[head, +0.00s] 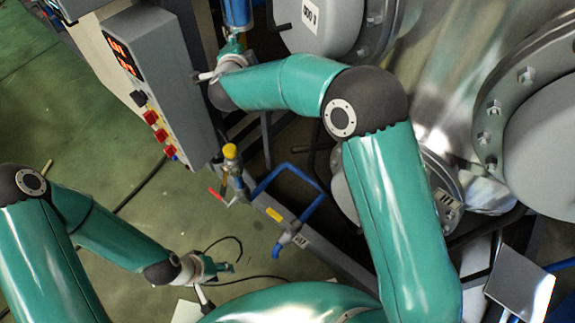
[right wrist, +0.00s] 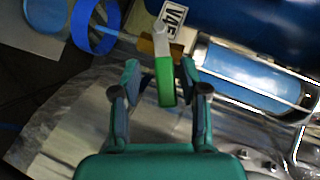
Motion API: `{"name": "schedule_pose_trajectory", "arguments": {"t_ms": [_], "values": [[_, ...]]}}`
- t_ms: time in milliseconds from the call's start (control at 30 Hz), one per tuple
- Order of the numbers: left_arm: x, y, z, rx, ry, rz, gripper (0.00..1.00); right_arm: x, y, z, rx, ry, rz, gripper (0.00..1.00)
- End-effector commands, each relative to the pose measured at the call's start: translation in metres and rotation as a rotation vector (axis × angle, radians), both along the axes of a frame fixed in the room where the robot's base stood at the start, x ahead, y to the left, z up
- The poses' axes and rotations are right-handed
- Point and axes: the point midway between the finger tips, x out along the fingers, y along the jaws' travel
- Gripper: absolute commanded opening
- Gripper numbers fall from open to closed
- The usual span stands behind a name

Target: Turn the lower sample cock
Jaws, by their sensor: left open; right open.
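In the right wrist view a cock with a green lever (right wrist: 165,80) and a pale grey hub carries a white label; I cannot tell if it is the lower sample cock. My right gripper (right wrist: 160,68) is open, its two fingers on either side of the lever, with gaps visible; contact cannot be told. In the head view the right gripper (head: 234,44) is small, up beside a blue cylinder (head: 237,12), and the green lever cannot be made out. My left gripper (head: 215,267) is open and empty, low over the floor, away from the cocks.
A grey control box (head: 160,75) with a red display stands left of my right wrist. A yellow-topped valve with a red lever (head: 217,196) and blue piping (head: 312,207) lie below. Large flanged steel vessels (head: 545,130) fill the right. Green floor is open at left.

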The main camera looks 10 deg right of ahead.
Motion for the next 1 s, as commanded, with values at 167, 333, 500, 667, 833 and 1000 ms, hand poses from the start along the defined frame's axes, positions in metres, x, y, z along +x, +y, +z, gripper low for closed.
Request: {"name": "schedule_pose_trajectory", "arguments": {"t_ms": [167,333,500,667,833,1000], "values": [[0.000,0.000,-0.041,0.000,0.000,0.000,0.44,-0.001,-0.001,-0.012,0.041,-0.058,-0.001,0.44],[0.000,0.000,-0.070,0.000,0.000,0.000,0.44,-0.002,-0.002,-0.016,0.082,-0.114,0.000,0.44],[0.000,0.000,-0.098,0.000,0.000,0.000,0.44,-0.003,-0.002,-0.020,0.125,-0.173,0.001,0.44],[0.000,0.000,-0.126,0.000,0.000,0.000,0.44,-0.003,-0.002,-0.024,0.167,-0.230,0.001,0.44],[0.000,0.000,-0.154,0.000,0.000,0.000,0.44,-0.004,-0.002,-0.028,0.215,-0.294,0.001,0.44],[0.000,0.000,-0.152,0.000,0.000,0.000,0.44,-0.030,0.003,-0.018,0.227,-0.311,0.005,0.44]]}}
